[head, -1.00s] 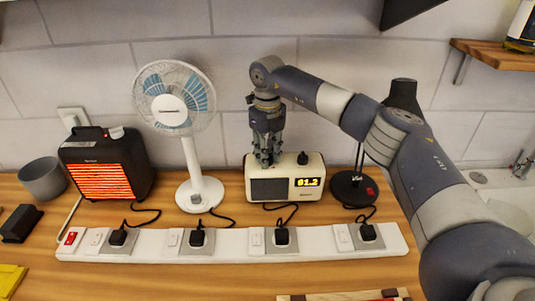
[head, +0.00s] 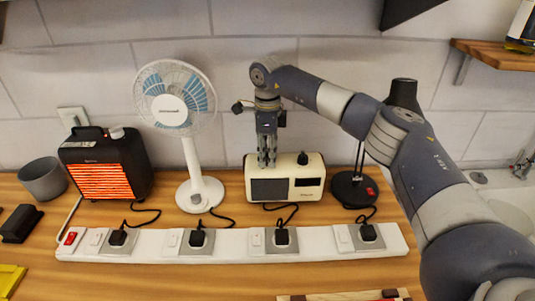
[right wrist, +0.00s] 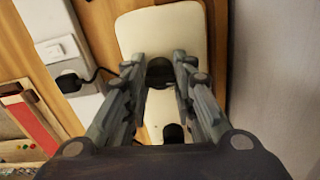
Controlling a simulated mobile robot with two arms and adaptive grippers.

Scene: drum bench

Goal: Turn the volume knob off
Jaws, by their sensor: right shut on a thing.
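The cream radio (head: 313,171) stands on the bench with a grey speaker grille and a dark display (head: 307,182). My right gripper (head: 267,162) points straight down onto the left part of its top. In the right wrist view its fingers (right wrist: 157,72) are shut on a round black knob (right wrist: 160,74), the volume knob. This knob is hidden behind the fingers in the head view. A second black knob (head: 302,158) on the right of the radio's top is free; it also shows in the right wrist view (right wrist: 173,133). My left gripper is not in view.
A white fan (head: 187,113) and a glowing heater (head: 104,165) stand left of the radio. A black lamp (head: 353,187) stands close on its right. A white power strip (head: 230,243) with several plugs runs in front. The tiled wall is behind.

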